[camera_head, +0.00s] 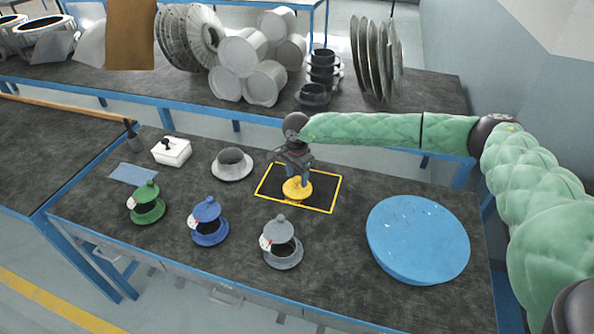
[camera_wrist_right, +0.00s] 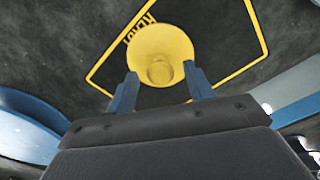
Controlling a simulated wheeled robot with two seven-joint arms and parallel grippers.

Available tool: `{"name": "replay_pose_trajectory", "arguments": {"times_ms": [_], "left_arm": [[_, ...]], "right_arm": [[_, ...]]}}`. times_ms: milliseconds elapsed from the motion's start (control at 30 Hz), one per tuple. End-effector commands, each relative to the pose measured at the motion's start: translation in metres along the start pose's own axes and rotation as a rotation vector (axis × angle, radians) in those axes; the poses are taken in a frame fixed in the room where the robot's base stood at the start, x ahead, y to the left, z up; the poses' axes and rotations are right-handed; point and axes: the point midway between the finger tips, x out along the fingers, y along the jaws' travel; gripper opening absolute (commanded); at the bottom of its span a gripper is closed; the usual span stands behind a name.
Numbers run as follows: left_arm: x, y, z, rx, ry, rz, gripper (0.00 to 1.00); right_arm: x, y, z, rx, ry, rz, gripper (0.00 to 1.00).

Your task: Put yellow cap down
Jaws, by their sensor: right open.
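The yellow cap (camera_head: 297,188) sits on the black mat with a yellow outline (camera_head: 325,206) near the middle of the bench. My right gripper (camera_head: 299,176) is directly above the cap, pointing down. In the right wrist view the yellow cap (camera_wrist_right: 162,56) lies just beyond the fingertips, inside the yellow outline. The two blue fingers of the right gripper (camera_wrist_right: 158,80) are spread apart, one on each side of the cap's near part. I cannot tell whether a finger touches the cap. My left gripper does not show.
Green (camera_head: 146,204), blue (camera_head: 208,222) and grey (camera_head: 281,243) capped flanges stand along the bench front. An uncapped grey flange (camera_head: 232,165) stands left of the mat, with a white box (camera_head: 171,151) further left. A large blue disc (camera_head: 417,240) lies at the right.

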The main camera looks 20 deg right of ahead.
Motion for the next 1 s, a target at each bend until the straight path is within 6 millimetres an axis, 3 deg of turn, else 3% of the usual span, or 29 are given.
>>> {"name": "replay_pose_trajectory", "arguments": {"times_ms": [200, 533, 1000], "left_arm": [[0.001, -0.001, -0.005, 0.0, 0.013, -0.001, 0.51], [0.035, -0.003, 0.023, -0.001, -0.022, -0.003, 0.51], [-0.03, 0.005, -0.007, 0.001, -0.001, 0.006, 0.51]], "right_arm": [[-0.003, 0.0, 0.0, 0.0, 0.0, 0.0, 0.52], [-0.01, 0.0, 0.0, 0.0, 0.0, -0.001, 0.52], [-0.043, 0.0, 0.0, 0.0, 0.0, -0.002, 0.52]]}}
